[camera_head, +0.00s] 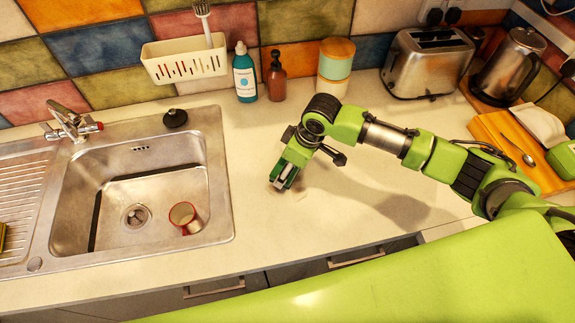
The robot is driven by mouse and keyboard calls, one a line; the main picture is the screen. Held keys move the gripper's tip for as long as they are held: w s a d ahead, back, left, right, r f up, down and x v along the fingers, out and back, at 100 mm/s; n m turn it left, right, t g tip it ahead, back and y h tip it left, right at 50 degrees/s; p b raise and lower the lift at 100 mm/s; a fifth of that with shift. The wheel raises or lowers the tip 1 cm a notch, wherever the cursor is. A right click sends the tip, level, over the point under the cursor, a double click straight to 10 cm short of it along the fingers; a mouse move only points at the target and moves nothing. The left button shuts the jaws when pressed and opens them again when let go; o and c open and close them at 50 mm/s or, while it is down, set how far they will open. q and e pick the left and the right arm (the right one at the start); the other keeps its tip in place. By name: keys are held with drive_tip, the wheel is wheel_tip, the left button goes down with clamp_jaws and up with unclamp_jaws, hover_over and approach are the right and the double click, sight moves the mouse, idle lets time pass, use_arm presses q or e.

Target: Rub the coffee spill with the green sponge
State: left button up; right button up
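My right gripper (283,179) comes in from the right and points down at the counter, just right of the sink. It is shut on the green sponge (291,173), a dark green piece showing between its fingers. The sponge's lower edge is at or very near the counter surface; exact contact is hard to tell. A faint brownish mark, apparently what shows of the coffee spill (301,196), lies on the counter beside the gripper. The gripper and its shadow may hide more of it. My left gripper is not in view.
The steel sink (226,190) holds a red-rimmed cup (184,217). A blue bottle (245,78), brown bottle (277,80), canister (335,66), toaster (428,62) and kettle (508,67) stand along the back. A yellow item (3,237) shows at the left edge. The front counter is clear.

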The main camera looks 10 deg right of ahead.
drive_tip(key=shift+w, duration=0.45)
drive_tip(key=shift+w+r+p, duration=0.25)
drive_tip(key=shift+r+p, duration=0.25)
drive_tip(key=shift+r, duration=0.1)
drive_tip(key=shift+w+r+p, duration=0.25)
drive_tip(key=shift+r+p, duration=0.25)
drive_tip(key=shift+r, duration=0.1)
drive_tip(key=shift+s+r+p, duration=0.1)
drive_tip(key=shift+r+p, duration=0.1)
drive_tip(key=shift+p, duration=0.15)
drive_tip(key=r+p, duration=0.2)
drive_tip(key=shift+s+r, duration=0.3)
drive_tip(key=shift+s, duration=0.1)
drive_tip(key=shift+r+p, duration=0.3)
drive_tip(key=shift+p, duration=0.2)
drive_tip(key=shift+w+r, duration=0.1)
drive_tip(key=shift+w, duration=0.2)
drive_tip(key=shift+w+r, duration=0.1)
drive_tip(key=shift+r, duration=0.5)
drive_tip(key=shift+s+r, duration=0.4)
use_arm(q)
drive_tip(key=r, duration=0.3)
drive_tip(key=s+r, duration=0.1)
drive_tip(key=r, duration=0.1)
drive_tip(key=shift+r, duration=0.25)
use_arm(e)
drive_tip(key=shift+w+f, duration=0.1)
drive_tip(key=shift+w, duration=0.15)
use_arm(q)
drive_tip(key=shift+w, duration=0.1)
